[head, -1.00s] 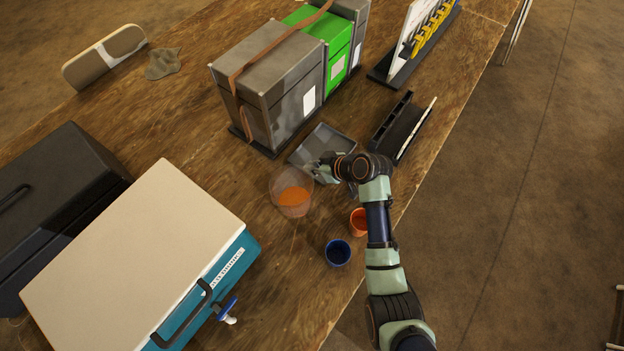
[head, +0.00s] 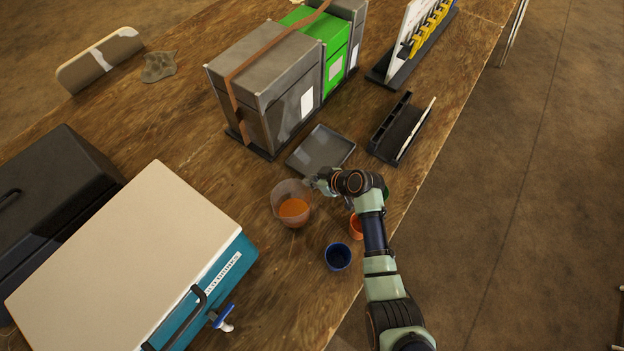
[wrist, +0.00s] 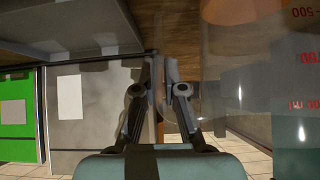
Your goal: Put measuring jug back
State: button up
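The measuring jug (head: 288,192) is clear, with orange liquid in its lower part. It is left of the arm in the head view, near the wooden table's surface; whether its base touches the table is unclear. My gripper (head: 318,183) is at the jug's right side. In the wrist view the fingers (wrist: 158,75) are close together on what looks like the jug's handle. The jug's clear wall (wrist: 240,85) with red markings fills the right of that view. The handle itself is mostly hidden by the fingers.
An empty dark grey tray (head: 321,150) lies behind the jug, beside the strapped grey cases (head: 262,90). A blue cup (head: 338,257) and an orange cup (head: 355,228) stand in front. A teal, white-lidded box (head: 130,260) is at the left. A black rack (head: 392,135) lies at the right.

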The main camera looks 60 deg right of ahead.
jog(key=o, duration=0.4)
jog(key=shift+o, duration=0.2)
jog(key=shift+r+p, duration=0.3)
jog(key=p+v, duration=0.2)
jog(key=v, duration=0.9)
jog(key=shift+s+r+p, duration=0.15)
jog(key=shift+s+p, duration=0.2)
jog(key=shift+s, duration=0.05)
